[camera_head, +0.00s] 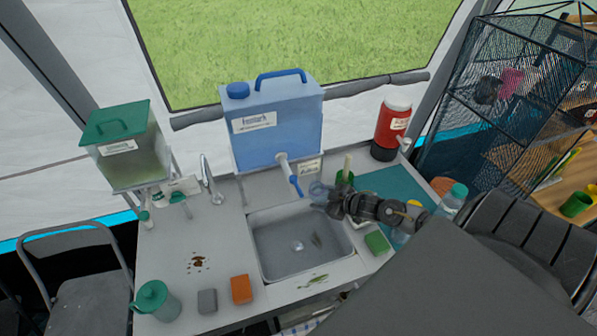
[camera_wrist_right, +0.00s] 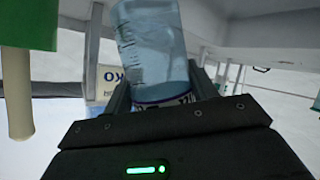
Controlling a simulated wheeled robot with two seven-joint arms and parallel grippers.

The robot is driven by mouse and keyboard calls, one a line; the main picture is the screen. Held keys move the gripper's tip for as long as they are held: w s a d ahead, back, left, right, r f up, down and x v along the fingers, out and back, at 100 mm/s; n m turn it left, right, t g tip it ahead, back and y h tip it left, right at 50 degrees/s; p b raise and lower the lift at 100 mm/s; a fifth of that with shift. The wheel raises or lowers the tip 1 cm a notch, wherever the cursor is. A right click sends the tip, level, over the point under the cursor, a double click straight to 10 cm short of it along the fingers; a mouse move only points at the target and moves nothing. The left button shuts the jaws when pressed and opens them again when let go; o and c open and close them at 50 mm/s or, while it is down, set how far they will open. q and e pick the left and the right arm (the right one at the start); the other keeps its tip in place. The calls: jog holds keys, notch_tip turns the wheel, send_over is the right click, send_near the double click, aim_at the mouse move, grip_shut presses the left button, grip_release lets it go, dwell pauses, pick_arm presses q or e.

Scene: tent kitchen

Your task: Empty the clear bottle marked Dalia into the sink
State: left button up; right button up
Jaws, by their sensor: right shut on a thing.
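My right gripper (camera_head: 334,205) reaches in from the right and is shut on a clear bottle (camera_head: 318,190), which shows beside the blue tap at the sink's back edge. In the right wrist view the bottle (camera_wrist_right: 150,45) sits between the fingers, tilted, its bluish clear wall showing and part of a label (camera_wrist_right: 165,101) near the fingers. I cannot read the name on it, nor tell whether liquid is in it or leaving it. The sink (camera_head: 280,250) is a grey basin below and left of the gripper, with a drain and a dark leaf-like scrap inside. My left gripper is out of view.
A blue water container (camera_head: 275,135) with a tap stands behind the sink. A curved faucet (camera_head: 207,180) is left of it. A green sponge (camera_head: 377,242), orange block (camera_head: 241,289) and teal jug (camera_head: 153,299) lie around.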

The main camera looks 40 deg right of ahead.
aim_at(320, 204)
jog(key=shift+a+f+n+h, duration=0.2)
jog(key=shift+f+n+h, duration=0.15)
jog(key=shift+f, duration=0.4)
jog(key=shift+a+f+n+h, duration=0.1)
jog(key=shift+a+n+h, duration=0.15)
jog(key=shift+n+h, duration=0.3)
jog(key=shift+d+f+n+h, duration=0.15)
jog(key=shift+f+n+h, duration=0.15)
jog(key=shift+n, duration=0.1)
jog(key=shift+d+r+n+h, duration=0.35)
jog(key=shift+r+n+h, duration=0.25)
jog(key=shift+d+f+n+t+h+b, duration=0.2)
jog(key=shift+n+t+h+b, duration=0.15)
jog(key=shift+n+b, duration=0.35)
notch_tip(320, 204, down, 2)
jog(key=n+h+b, duration=0.1)
jog(key=b, duration=0.2)
jog(key=shift+d, duration=0.15)
jog(key=shift+a+r, duration=0.2)
jog(key=shift+r, duration=0.15)
jog(key=shift+a+n+t+h+b, duration=0.3)
jog(key=shift+a+n+t+h, duration=0.05)
jog(key=shift+n, duration=0.05)
jog(key=shift+f, duration=0.15)
jog(key=shift+f+n+h+b, duration=0.3)
jog(key=shift+n+b, duration=0.05)
jog(key=shift+n, duration=0.15)
jog(key=shift+a+f, duration=0.1)
jog(key=shift+f, duration=0.2)
